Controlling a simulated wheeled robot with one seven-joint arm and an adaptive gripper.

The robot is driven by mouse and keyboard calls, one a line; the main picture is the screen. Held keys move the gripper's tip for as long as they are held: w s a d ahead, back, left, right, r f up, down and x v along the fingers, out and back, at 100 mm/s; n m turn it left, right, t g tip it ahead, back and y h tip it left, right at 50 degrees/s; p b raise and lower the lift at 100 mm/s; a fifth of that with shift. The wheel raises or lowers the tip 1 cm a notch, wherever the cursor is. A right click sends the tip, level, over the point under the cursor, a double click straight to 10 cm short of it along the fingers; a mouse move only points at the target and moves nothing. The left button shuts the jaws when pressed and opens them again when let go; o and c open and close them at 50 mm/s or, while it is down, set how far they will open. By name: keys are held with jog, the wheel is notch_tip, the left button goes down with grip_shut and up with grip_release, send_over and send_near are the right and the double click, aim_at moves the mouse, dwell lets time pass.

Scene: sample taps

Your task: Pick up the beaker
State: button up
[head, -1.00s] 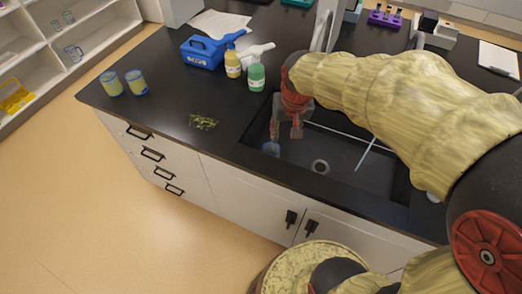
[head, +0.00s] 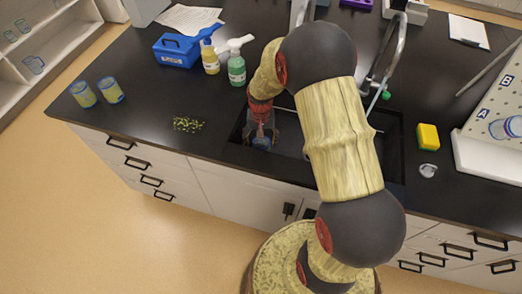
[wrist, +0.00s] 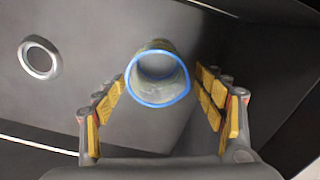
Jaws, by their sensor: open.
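A beaker with a blue rim (wrist: 158,90) stands in the dark sink, its open mouth facing the wrist camera. In the head view the beaker (head: 262,143) shows only in part, below my gripper (head: 261,131). In the wrist view the open fingers of my gripper (wrist: 161,82) are on either side of the beaker, with a gap at each side. Its lower part is hidden by its rim and walls.
The sink's drain (wrist: 39,57) lies left of the beaker in the wrist view. Two other beakers (head: 83,94) stand at the counter's left. A yellow sponge (head: 428,136) lies right of the sink.

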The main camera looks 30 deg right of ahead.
aim_at(262, 148)
jog(key=f+b, duration=0.1)
jog(key=f, duration=0.3)
jog(key=shift+s+f+b, duration=0.2)
jog(key=shift+f+b, duration=0.05)
jog(key=shift+b, duration=0.1)
jog(key=shift+r, duration=0.1)
jog(key=shift+c, duration=0.9)
jog(key=c, duration=0.9)
